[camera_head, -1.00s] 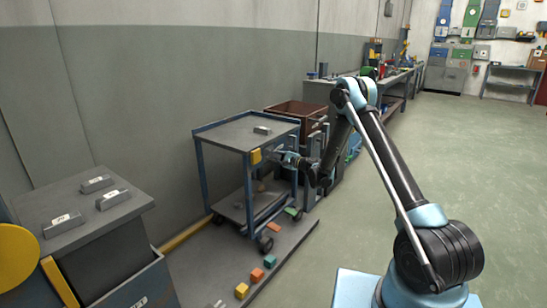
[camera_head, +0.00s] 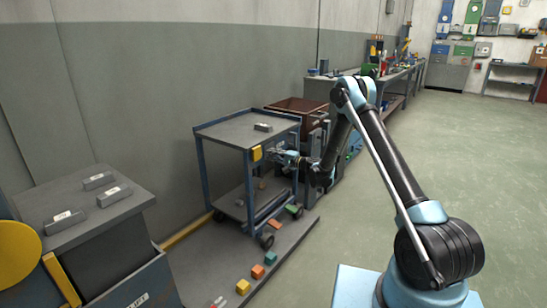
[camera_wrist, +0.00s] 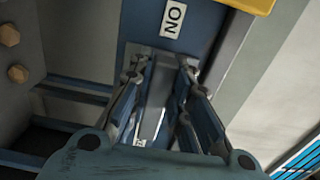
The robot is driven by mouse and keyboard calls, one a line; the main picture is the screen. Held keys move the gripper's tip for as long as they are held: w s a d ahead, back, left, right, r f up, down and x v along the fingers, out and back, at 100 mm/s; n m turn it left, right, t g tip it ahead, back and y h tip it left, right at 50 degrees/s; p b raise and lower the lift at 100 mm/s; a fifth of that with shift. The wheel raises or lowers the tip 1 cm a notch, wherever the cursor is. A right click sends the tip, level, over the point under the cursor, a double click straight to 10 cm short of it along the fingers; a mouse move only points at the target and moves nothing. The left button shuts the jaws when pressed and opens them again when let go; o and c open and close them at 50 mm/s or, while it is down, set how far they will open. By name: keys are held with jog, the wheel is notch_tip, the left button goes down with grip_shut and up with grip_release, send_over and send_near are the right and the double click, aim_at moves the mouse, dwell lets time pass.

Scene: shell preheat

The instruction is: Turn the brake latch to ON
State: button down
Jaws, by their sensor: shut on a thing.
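The blue cart (camera_head: 247,180) stands beside the wall with a yellow block (camera_head: 257,153) at its near top corner. My gripper (camera_head: 279,152) is at the cart's upper right post, just beside that block. In the wrist view my gripper (camera_wrist: 161,75) has a finger on each side of a grey brake latch (camera_wrist: 154,112) and is shut on it. A white ON label (camera_wrist: 172,19) on the blue post lies just beyond the fingertips. A second label lower down is mostly hidden. The latch's exact angle is hard to tell.
A grey bar (camera_head: 263,127) lies on the cart top. Coloured blocks (camera_head: 257,272) lie on the floor platform in front. A grey cabinet (camera_head: 95,230) with several bars stands at left, a brown bin (camera_head: 298,106) behind the cart. The floor at right is clear.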

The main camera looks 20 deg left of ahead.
jog(key=shift+s+f, duration=0.1)
jog(key=c, duration=1.5)
grip_release()
jog(key=shift+f, duration=0.1)
jog(key=v, duration=1.2)
